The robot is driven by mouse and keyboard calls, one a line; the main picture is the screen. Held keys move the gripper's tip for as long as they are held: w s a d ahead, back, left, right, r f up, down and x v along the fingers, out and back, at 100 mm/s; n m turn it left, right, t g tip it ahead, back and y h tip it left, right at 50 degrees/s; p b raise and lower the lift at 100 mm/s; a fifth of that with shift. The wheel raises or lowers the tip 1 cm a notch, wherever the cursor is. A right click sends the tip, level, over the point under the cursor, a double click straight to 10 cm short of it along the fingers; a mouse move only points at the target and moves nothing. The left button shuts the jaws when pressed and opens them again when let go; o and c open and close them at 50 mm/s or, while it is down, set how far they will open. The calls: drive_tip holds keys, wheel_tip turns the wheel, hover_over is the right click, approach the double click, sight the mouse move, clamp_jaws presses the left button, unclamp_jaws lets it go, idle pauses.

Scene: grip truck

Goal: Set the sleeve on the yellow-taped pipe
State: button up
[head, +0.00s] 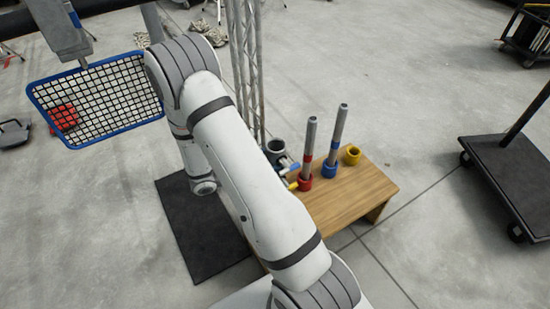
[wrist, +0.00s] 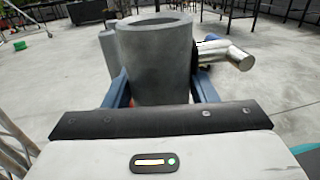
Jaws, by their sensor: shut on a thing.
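The grey sleeve (wrist: 155,62), a hollow cylinder, stands between the blue fingers of my gripper (wrist: 157,88) in the wrist view, shut on it. In the head view the sleeve (head: 276,146) shows its open top just past my arm, near the left end of the wooden table; most of my gripper is hidden. On the table stand a red-taped pipe (head: 309,145) in a red collar and a blue-taped pipe (head: 337,135) in a blue collar. A yellow collar (head: 353,154) at the right shows no pipe in it. A small yellow patch lies left of the red collar; I cannot tell what it is.
The wooden table (head: 358,194) has bare room at its front. A metal truss (head: 247,65) rises behind it.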

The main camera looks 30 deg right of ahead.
drive_tip(key=shift+f+b, duration=1.5)
drive_tip(key=shift+f, duration=0.9)
drive_tip(key=shift+f, duration=0.25)
drive_tip(key=o, duration=1.5)
drive_tip(key=a, duration=0.5)
drive_tip(key=w+a+p, duration=0.1)
drive_tip(key=a, duration=0.1)
drive_tip(key=shift+w+a, duration=0.1)
drive_tip(key=shift+a, duration=0.25)
